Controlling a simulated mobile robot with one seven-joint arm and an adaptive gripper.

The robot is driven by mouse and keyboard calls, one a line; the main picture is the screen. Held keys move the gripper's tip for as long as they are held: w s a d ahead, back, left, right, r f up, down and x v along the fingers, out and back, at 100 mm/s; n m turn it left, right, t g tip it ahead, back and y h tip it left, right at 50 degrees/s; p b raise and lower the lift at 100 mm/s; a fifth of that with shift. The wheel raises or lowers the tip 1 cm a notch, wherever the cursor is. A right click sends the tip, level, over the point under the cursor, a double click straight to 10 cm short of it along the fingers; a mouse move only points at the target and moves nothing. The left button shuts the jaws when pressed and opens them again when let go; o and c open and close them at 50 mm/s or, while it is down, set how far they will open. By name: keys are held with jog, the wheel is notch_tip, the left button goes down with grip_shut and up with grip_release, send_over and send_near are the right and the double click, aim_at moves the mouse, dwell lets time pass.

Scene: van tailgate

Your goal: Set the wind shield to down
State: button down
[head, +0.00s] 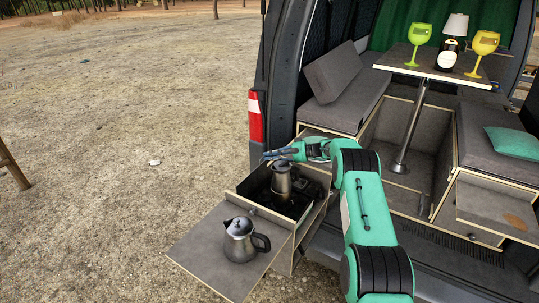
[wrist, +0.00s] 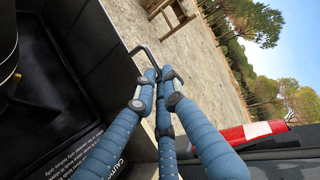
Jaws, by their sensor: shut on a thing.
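The wind shield appears to be the dark upright panel (wrist: 105,55) beside the stove in the wrist view. A thin bent metal rod (wrist: 147,50) shows at its upper edge, by my fingertips. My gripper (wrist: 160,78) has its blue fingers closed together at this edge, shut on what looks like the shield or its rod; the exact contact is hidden. In the head view my gripper (head: 270,155) reaches left over the far side of the stove (head: 297,205). A metal moka pot (head: 282,178) stands on the stove, just below my gripper in the picture.
A second metal pot (head: 240,242) stands on the fold-out shelf (head: 205,262) in front. The stove sits in a pulled-out drawer box (head: 280,250). The van's red tail light (head: 256,118) is close behind. Open gravel lies to the left.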

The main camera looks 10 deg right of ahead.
aim_at(265, 167)
jog(key=f+b, duration=0.1)
jog(key=f, duration=0.2)
jog(key=f+b, duration=0.2)
jog(key=f, duration=0.2)
jog(key=shift+s+a+f, duration=0.1)
jog(key=shift+s, duration=0.1)
jog(key=c, duration=1.9)
grip_release()
jog(key=shift+s, duration=0.1)
jog(key=shift+r, duration=0.25)
